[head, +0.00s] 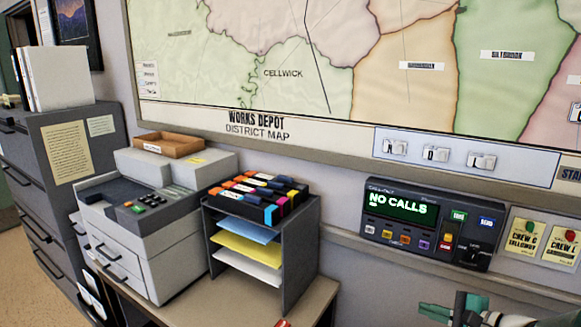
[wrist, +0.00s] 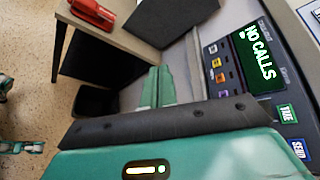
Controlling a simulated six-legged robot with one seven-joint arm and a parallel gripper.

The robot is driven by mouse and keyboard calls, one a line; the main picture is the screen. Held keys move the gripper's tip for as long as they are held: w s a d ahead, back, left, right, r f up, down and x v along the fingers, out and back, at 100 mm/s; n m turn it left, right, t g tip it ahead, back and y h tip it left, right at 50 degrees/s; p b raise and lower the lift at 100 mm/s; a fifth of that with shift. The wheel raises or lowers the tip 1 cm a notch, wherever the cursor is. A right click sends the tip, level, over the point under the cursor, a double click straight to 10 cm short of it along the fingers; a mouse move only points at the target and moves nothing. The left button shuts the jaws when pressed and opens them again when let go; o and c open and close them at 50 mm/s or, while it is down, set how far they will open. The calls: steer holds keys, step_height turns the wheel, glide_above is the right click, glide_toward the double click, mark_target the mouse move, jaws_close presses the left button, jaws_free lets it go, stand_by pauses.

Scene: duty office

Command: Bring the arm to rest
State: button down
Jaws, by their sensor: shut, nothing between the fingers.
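My gripper (head: 435,311) shows at the bottom right edge of the head view, in front of the wall below the call panel. Only its teal end and a bit of the arm are in frame. In the wrist view its two teal fingers (wrist: 158,87) lie together, shut and empty. The call panel (head: 428,222), lit with "NO CALLS", is on the wall above the gripper. It also shows close at the right of the wrist view (wrist: 262,70). The fingers appear apart from it.
A desk (head: 312,292) holds a grey office machine (head: 150,240) and a paper rack (head: 300,250) with coloured markers on top. A red object (wrist: 92,13) lies near the desk's edge. A dark bin (wrist: 92,102) stands on the floor. A wall map (head: 270,75) hangs above.

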steer(key=s+a+n+g+h, duration=0.1)
steer(key=s+a+n+g, duration=0.25)
steer(key=a, duration=0.35)
steer(key=s+a+n+g, duration=0.3)
steer(key=a+n, duration=0.1)
steer(key=a, duration=0.2)
steer(key=s+a+r+n+h, duration=0.3)
steer(key=s+r+n+h, duration=0.2)
steer(key=s+n, duration=0.3)
steer(key=shift+s+a+n+t+h, duration=0.3)
steer(key=shift+s+n+t+h, duration=0.05)
steer(key=shift+n+h, duration=0.55)
steer(key=shift+r, duration=0.1)
